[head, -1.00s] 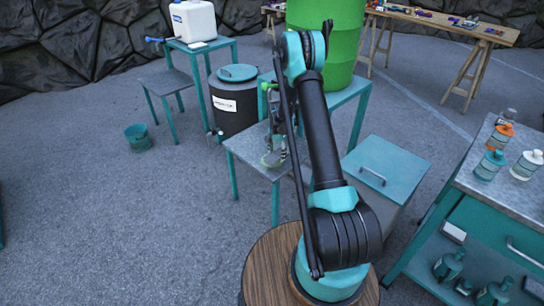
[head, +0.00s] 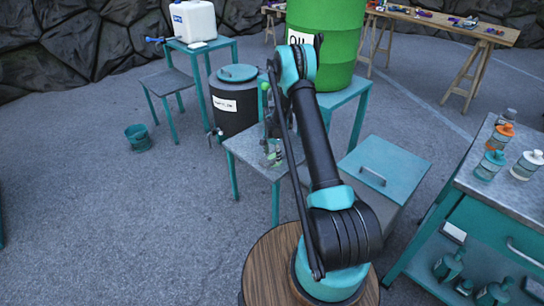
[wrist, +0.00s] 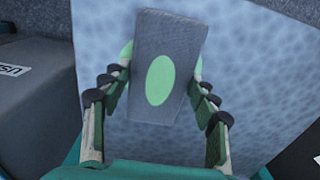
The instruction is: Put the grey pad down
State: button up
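The grey pad (wrist: 168,48), with a light green oval on its face, sits between the fingers of my gripper (wrist: 162,72) in the wrist view. The fingertips are against its two sides, so my gripper is shut on it. Behind it is the mottled metal top of a small teal-legged table (head: 246,150). My gripper (head: 273,150) is over this table in the head view, partly hidden by my arm. The pad is too small to make out clearly there. I cannot tell whether it touches the tabletop.
A black barrel (head: 235,105) stands behind the small table. A green oil drum (head: 335,45) is on a teal stand to the right. A teal-lidded box (head: 385,168) and a bench with bottles (head: 490,164) are further right. Open floor lies left, around a teal bucket (head: 138,138).

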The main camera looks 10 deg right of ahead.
aim_at(272, 157)
jog(key=o, duration=0.4)
jog(key=shift+o, duration=0.2)
jog(key=shift+r, duration=0.1)
notch_tip(272, 157, up, 8)
jog(key=shift+s, duration=0.1)
jog(key=s+d+r+n+t, duration=0.25)
jog(key=s+r+n, duration=0.25)
jog(key=s+r, duration=1.25)
jog(key=s+d+r+n+t, duration=0.1)
jog(key=s+n, duration=0.4)
jog(key=s, duration=1.9)
jog(key=shift+d+r+n+t, duration=0.3)
jog(key=shift+r+n+t, duration=0.05)
jog(key=shift+r+n, duration=0.05)
